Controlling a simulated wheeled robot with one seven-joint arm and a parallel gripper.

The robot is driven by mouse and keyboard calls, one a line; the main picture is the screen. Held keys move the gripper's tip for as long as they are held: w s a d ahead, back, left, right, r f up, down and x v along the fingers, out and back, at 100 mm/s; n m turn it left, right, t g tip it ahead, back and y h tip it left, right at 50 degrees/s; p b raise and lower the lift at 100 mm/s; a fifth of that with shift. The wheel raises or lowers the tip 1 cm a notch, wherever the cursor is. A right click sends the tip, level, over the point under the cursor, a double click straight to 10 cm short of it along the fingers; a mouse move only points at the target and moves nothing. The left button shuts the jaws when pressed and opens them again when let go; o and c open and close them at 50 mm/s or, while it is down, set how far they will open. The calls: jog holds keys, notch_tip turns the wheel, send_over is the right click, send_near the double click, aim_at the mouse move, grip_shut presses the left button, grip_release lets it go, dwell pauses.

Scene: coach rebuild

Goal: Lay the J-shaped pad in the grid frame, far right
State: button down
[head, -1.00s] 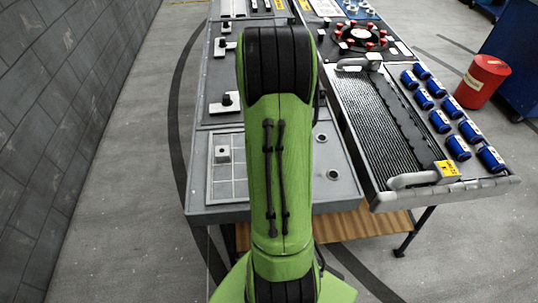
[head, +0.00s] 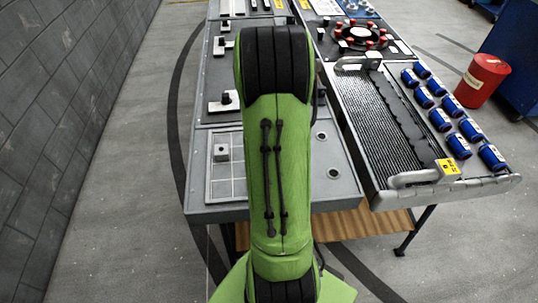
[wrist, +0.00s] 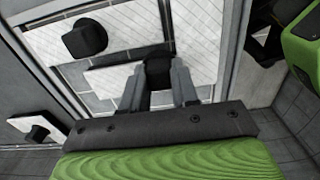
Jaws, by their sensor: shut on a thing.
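In the wrist view my gripper (wrist: 160,88) is shut on the black knob of a white pad (wrist: 112,82). The fingers hide part of the pad, so I cannot make out its full J outline. The pad is over or on the grid frame (wrist: 40,62); I cannot tell whether it touches. Another pad with a black knob (wrist: 85,38) lies within the frame in the wrist view. In the head view the grid frame (head: 208,181) is at the near left of the grey table, partly hidden by my arm. My gripper is hidden there.
Other white pads with black knobs, one of them nearest the frame (head: 222,106), lie along the table's left side. On the right stand a ribbed tray (head: 385,125), several blue cans (head: 457,145) and a red canister (head: 482,80).

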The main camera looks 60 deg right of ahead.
jog(key=shift+f, duration=0.3)
dwell(0.4)
jog(key=shift+f+b, duration=0.3)
jog(key=shift+b, duration=0.15)
jog(key=shift+f, duration=0.2)
dwell(0.3)
jog(key=c, duration=0.8)
grip_release()
jog(key=shift+r+p, duration=0.7)
jog(key=shift+r, duration=0.4)
